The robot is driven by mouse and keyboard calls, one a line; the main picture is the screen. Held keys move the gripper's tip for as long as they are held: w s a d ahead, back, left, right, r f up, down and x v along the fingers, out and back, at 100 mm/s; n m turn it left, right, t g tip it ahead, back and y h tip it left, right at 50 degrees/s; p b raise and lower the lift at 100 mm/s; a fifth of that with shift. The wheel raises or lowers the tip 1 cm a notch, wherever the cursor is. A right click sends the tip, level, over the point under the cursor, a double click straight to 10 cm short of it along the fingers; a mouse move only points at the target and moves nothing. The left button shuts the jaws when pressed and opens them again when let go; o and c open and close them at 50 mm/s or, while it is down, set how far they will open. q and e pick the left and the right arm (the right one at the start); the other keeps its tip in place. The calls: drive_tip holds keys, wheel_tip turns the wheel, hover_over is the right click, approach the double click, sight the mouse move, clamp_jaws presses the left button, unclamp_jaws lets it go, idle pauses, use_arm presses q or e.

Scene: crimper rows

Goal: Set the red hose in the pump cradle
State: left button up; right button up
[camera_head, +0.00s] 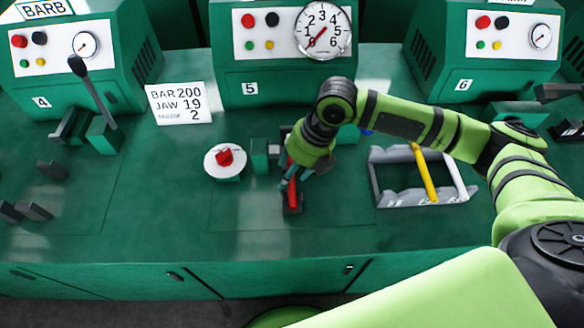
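The red hose (293,196) shows at the middle of the bench in front of machine 5, partly hidden by my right gripper. Its lower end is over or in a small dark cradle (292,209); I cannot tell whether it rests there. I cannot tell whether this cradle is the pump cradle. My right gripper (296,178) points down at the hose, with its fingers beside the red length. The arm hides part of the fingers, so their grip on the hose is unclear. My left gripper is not in view.
A grey rack (385,202) at right holds a yellow hose (425,175) and a white hose (455,175). A white disc with a red knob (225,157) stands left of the gripper. A sign (180,103) reads BAR 200, JAW 19.

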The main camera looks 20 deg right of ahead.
drive_tip(key=v, duration=1.2)
